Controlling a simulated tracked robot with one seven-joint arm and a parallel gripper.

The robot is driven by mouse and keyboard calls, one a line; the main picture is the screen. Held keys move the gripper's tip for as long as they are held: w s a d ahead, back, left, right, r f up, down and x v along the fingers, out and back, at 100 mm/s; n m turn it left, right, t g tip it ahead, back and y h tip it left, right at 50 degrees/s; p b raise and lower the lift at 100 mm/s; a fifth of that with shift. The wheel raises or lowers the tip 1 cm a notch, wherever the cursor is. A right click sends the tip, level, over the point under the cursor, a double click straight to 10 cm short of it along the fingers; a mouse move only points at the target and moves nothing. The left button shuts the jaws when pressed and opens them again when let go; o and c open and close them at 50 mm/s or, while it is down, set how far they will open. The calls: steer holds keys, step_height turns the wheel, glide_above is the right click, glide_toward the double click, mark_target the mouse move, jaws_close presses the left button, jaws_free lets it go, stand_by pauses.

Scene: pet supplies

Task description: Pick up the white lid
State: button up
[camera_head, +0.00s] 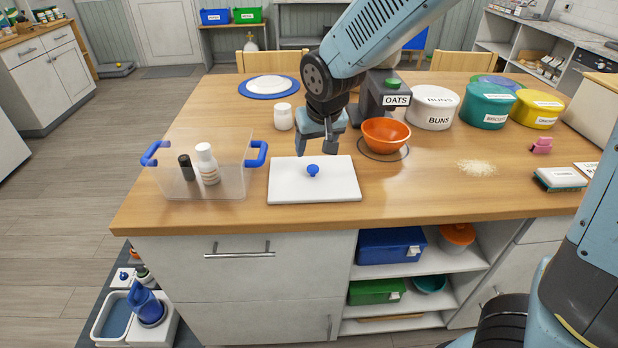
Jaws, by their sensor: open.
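The white lid (290,185) is a flat rectangular slab with a round blue knob (313,170) at its middle. It lies flat on the wooden counter near the front edge. My gripper (317,149) is open and empty. It points down above the far part of the lid, just behind the knob in the picture. I cannot tell its exact height over the lid.
A clear bin (225,180) with blue handles holds two bottles left of the lid. A white jar (284,117) stands behind it. An orange bowl (386,135) sits on a scale at the right. Labelled tubs (432,108) stand further right. The counter's front centre-right is clear.

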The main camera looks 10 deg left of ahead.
mark_target(313, 167)
steer(key=x, duration=0.3)
steer(key=shift+w+f, duration=0.1)
steer(key=shift+f, duration=0.1)
steer(key=shift+d+x, duration=0.2)
steer(key=shift+x, duration=0.8)
steer(key=shift+d+x, duration=0.15)
steer(key=shift+x, duration=1.6)
steer(key=shift+c, duration=0.4)
steer(key=c, duration=1)
jaws_close()
steer(key=shift+r, duration=0.1)
